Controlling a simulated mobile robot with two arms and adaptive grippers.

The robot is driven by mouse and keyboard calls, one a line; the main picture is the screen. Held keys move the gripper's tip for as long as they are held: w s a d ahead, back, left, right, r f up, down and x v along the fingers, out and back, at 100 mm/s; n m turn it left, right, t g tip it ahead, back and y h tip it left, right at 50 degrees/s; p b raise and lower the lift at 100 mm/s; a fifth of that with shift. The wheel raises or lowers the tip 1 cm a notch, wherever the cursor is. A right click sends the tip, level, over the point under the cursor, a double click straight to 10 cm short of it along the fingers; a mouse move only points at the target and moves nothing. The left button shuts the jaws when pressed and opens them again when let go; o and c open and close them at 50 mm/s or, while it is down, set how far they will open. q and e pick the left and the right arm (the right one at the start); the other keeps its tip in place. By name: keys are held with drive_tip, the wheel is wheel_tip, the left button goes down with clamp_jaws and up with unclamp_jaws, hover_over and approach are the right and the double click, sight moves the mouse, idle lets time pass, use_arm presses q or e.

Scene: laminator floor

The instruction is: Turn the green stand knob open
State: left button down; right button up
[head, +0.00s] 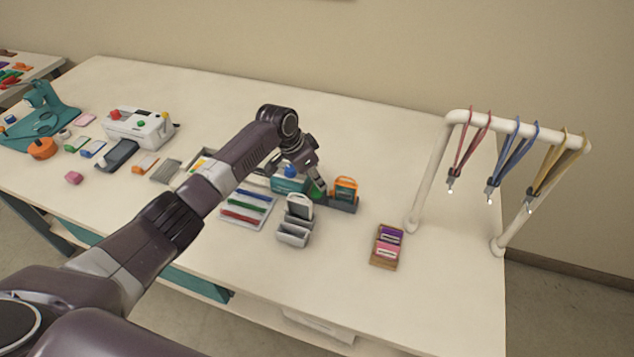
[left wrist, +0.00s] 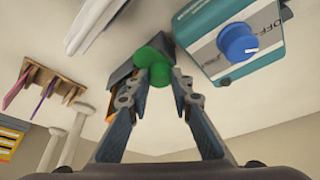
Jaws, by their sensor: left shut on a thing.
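The green knob (left wrist: 153,66) sits between the fingertips of my left gripper (left wrist: 160,80) in the left wrist view. The fingers are shut on it, one on each side. In the head view my left gripper (head: 317,186) reaches down beside a dark stand (head: 346,206) that holds an orange card (head: 346,187). The green knob is mostly hidden there by the fingers. The turn angle of the knob cannot be told. My right gripper is not in view.
A teal box (head: 288,184) with a blue knob (left wrist: 238,42) stands close beside the gripper. A grey tiered holder (head: 293,236) and a tray of coloured pens (head: 266,211) are in front. A wooden block tray (head: 374,257) and white lanyard rack (head: 437,180) stand to the right.

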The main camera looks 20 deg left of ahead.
use_arm(q)
drive_tip(key=shift+f+m+b, duration=0.1)
drive_tip(key=shift+m+b, duration=0.2)
drive_tip(key=shift+m, duration=0.2)
drive_tip(key=c, duration=1.7)
unclamp_jaws()
drive_tip(key=shift+c, duration=0.2)
drive_tip(key=v, duration=1.2)
drive_tip(key=shift+w+a, duration=0.2)
drive_tip(key=shift+w, duration=0.05)
